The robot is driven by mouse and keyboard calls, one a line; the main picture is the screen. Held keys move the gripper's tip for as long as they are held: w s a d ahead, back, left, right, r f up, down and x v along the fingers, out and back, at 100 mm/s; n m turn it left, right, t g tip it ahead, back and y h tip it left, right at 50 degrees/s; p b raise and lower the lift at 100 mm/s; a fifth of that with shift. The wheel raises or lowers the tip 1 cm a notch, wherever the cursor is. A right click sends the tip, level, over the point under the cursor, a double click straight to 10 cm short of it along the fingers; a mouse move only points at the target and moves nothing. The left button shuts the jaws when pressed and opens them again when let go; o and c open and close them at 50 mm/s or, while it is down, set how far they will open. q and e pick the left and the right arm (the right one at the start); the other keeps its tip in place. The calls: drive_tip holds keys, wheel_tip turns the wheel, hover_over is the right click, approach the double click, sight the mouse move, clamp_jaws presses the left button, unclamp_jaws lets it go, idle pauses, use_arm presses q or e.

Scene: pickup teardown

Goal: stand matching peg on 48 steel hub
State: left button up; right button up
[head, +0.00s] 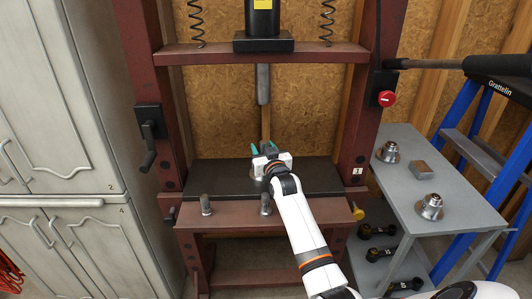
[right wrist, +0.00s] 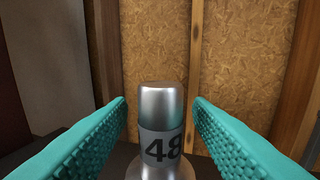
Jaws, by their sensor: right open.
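In the right wrist view, an upright steel peg (right wrist: 162,105) has a grey band marked 48. A flared steel base, which looks like the hub (right wrist: 138,170), shows below it. How the two meet is not clear. My right gripper (right wrist: 160,115) is open, with a teal finger on each side of the peg and a gap at both sides. In the head view my right gripper (head: 262,148) is over the dark press bed, and its hand hides most of what stands below it. My left gripper is not in view.
Two other steel pegs (head: 206,205) (head: 266,204) stand on the press's front ledge. The press ram (head: 263,84) hangs above the bed. A grey side table (head: 410,165) holds two flanged hubs and a block. Red press posts flank the bed.

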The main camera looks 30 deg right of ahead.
drive_tip(key=v, duration=1.2)
drive_tip(key=shift+r, duration=0.15)
